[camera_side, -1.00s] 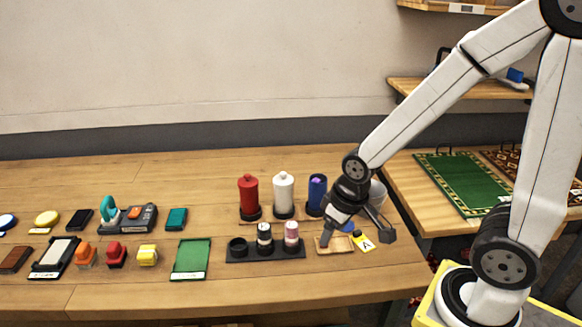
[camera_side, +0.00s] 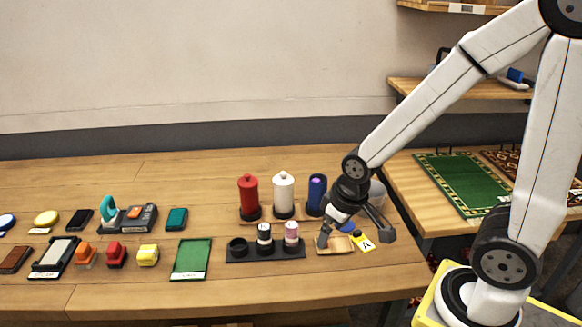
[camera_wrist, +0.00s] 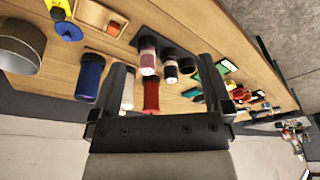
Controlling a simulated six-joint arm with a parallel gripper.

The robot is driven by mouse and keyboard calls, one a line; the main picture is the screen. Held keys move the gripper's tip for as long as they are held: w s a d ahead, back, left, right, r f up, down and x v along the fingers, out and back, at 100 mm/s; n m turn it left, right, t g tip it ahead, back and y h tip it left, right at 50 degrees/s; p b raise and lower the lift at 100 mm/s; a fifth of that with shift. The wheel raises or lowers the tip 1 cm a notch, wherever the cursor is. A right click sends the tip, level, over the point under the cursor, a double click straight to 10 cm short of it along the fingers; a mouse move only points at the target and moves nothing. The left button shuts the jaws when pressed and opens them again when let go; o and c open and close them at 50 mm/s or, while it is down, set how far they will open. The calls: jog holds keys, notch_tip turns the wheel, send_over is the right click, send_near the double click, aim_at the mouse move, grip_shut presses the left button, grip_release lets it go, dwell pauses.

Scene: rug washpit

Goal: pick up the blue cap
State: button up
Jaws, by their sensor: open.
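A small blue round piece, which looks like the blue cap (camera_side: 347,227), lies behind the yellow tag marked A (camera_side: 363,242), partly hidden by my gripper in the side view. In the wrist view the blue cap (camera_wrist: 63,28) shows by the yellow tag (camera_wrist: 69,37) at the upper left, outside the space between my fingers. My gripper (camera_side: 356,237) is open and empty, its fingers spread wide above this end of the table.
A small wooden tray (camera_side: 345,250) lies under one finger. Red (camera_side: 248,196), white (camera_side: 283,195) and blue (camera_side: 317,193) bottles stand behind a black rack (camera_side: 265,254) with small bottles. A grey cup (camera_side: 377,195) stands close behind my gripper. The table's front right is clear.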

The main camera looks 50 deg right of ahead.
jog(key=w+d+f+n+g, duration=0.1)
jog(key=w+d+f+n, duration=0.1)
jog(key=d+n, duration=0.3)
jog(key=w+d+f+n+y, duration=0.1)
jog(key=w+d+f+n, duration=0.2)
jog(key=d+n, duration=0.3)
jog(key=w+d+f+n+g, duration=0.1)
jog(key=w+d+f+n, duration=0.2)
jog(key=d+n, duration=0.3)
jog(key=shift+w+d+f+g+y, duration=0.1)
jog(key=shift+w+d+g+y, duration=0.05)
jog(key=shift+d, duration=1.05)
jog(key=shift+w+d+f+g+y, duration=0.1)
jog(key=shift+w+d+g+y, duration=0.05)
jog(key=shift+d, duration=1.05)
jog(key=shift+d+f+n, duration=0.25)
jog(key=shift+d+n, duration=0.25)
jog(key=shift+d, duration=0.1)
jog(key=shift+a+f, duration=0.25)
jog(key=shift+f, duration=1.05)
jog(key=shift+s+a+f, duration=0.1)
jog(key=shift+a+f, duration=0.1)
jog(key=shift+f, duration=1.1)
jog(key=shift+a+f, duration=0.2)
jog(key=shift+f, duration=1.05)
jog(key=c, duration=1.3)
